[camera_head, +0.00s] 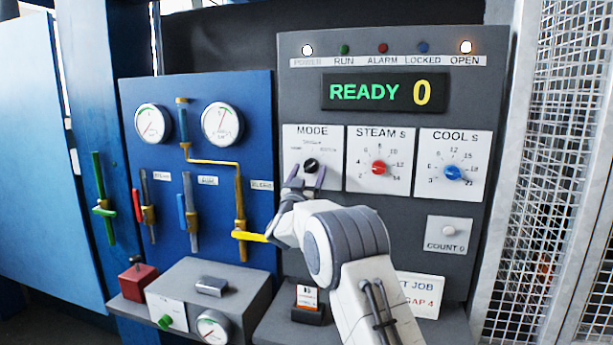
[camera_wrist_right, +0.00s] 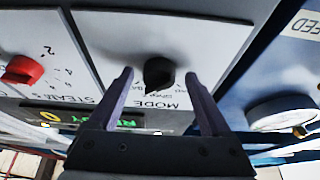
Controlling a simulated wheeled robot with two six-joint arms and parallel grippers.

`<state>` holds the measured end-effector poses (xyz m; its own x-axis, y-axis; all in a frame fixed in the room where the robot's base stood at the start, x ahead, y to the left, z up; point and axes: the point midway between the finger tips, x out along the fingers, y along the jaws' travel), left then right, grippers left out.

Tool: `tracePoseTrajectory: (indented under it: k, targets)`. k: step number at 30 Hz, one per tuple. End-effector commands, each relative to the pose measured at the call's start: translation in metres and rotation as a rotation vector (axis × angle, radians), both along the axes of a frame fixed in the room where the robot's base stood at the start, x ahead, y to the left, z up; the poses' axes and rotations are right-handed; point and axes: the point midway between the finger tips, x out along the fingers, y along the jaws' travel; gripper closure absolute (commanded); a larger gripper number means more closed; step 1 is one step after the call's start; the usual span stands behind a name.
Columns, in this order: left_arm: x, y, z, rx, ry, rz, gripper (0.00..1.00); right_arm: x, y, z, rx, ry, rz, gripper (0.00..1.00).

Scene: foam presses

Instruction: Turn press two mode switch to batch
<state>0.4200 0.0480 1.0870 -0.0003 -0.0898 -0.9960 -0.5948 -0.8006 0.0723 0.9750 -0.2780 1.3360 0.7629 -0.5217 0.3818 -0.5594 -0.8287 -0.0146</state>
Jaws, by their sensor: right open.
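The black mode switch (camera_head: 311,165) is a small round knob on the white MODE plate (camera_head: 298,138) of the grey press panel. It also shows in the right wrist view (camera_wrist_right: 158,74). The small position labels around it are too blurred to read surely, and I cannot tell where the knob points. My right gripper (camera_head: 306,176) is open in front of the plate. In the right wrist view its two dark fingers (camera_wrist_right: 158,82) stand on either side of the knob, with a gap on each side. My left gripper is not in view.
The red STEAM knob (camera_head: 379,168) and blue COOL knob (camera_head: 453,172) sit right of MODE. The display (camera_head: 384,92) reads READY 0; the POWER and OPEN lamps are lit. A yellow lever (camera_head: 250,236) lies just left of my right wrist. A mesh guard (camera_head: 550,150) stands at right.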

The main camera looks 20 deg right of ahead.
Motion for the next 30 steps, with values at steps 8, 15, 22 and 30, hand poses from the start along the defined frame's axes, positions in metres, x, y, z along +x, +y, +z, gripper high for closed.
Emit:
tracePoseTrajectory:
  k: [8, 15, 22, 30]
  targets:
    - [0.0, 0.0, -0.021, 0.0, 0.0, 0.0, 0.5, -0.026, 0.02, -0.018, -0.001, 0.001, 0.004, 0.18]
    - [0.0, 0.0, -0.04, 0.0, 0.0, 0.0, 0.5, -0.062, 0.044, -0.034, 0.001, 0.0, 0.004, 0.18]
    - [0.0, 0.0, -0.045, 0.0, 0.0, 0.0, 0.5, -0.078, 0.055, -0.04, 0.001, 0.0, 0.003, 0.18]
    - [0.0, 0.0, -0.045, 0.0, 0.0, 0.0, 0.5, -0.079, 0.055, -0.04, 0.001, 0.001, 0.001, 0.18]
